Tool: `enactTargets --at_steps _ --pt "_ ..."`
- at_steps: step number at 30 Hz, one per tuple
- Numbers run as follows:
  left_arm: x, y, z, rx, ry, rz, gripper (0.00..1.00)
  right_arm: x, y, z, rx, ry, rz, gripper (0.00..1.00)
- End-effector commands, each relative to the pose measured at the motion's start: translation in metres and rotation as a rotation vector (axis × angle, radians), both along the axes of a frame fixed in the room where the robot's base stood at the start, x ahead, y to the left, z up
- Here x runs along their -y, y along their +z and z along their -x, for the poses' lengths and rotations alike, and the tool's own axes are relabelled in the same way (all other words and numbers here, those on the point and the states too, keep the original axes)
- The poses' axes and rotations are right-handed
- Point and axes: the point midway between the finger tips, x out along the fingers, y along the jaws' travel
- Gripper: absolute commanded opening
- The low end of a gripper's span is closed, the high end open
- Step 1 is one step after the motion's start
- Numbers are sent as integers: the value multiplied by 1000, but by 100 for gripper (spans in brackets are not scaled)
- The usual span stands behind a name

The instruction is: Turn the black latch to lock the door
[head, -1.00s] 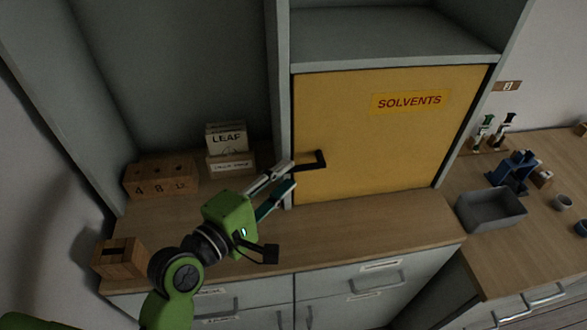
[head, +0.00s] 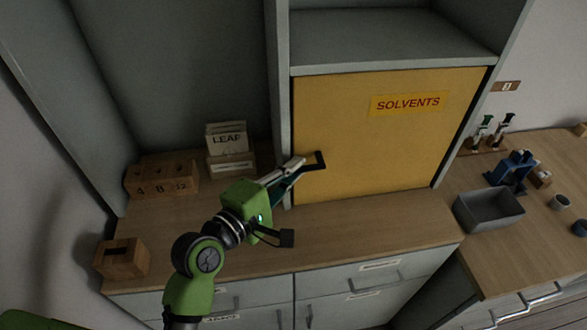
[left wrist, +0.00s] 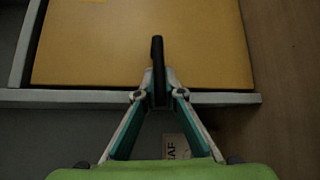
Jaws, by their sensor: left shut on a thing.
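The yellow door (head: 375,135) marked SOLVENTS is closed in its grey cabinet. It also fills the top of the left wrist view (left wrist: 100,50). The black latch (head: 320,161) sits at the door's left edge, with its arm reaching left toward the gripper; it also shows in the left wrist view (left wrist: 157,58). My left gripper (head: 297,166) has both fingertips on the latch, one on each side, and is shut on it, as the left wrist view (left wrist: 160,88) shows. My right gripper is in neither view.
A wooden counter (head: 350,215) runs below the door. Wooden blocks (head: 162,180) and a LEAF card box (head: 230,150) stand left of the cabinet. A wooden box (head: 121,258) is at the counter's left end. A grey bin (head: 488,210) stands to the right.

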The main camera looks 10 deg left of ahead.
Motion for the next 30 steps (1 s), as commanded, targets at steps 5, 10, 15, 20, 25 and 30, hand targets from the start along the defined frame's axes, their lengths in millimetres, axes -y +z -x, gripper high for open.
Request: enactTargets --at_steps 5,10,15,20,25,30 --pt "0 -7 0 10 0 36 0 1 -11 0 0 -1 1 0" --pt "1 -16 0 38 1 122 0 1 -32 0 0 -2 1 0" --pt "2 -26 -1 77 0 242 0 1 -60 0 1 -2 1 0" --pt "5 -32 -2 114 0 354 0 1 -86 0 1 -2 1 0" --pt "8 -36 -3 147 0 454 0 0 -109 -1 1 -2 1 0" --pt "10 -38 -4 169 1 526 0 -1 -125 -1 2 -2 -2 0"
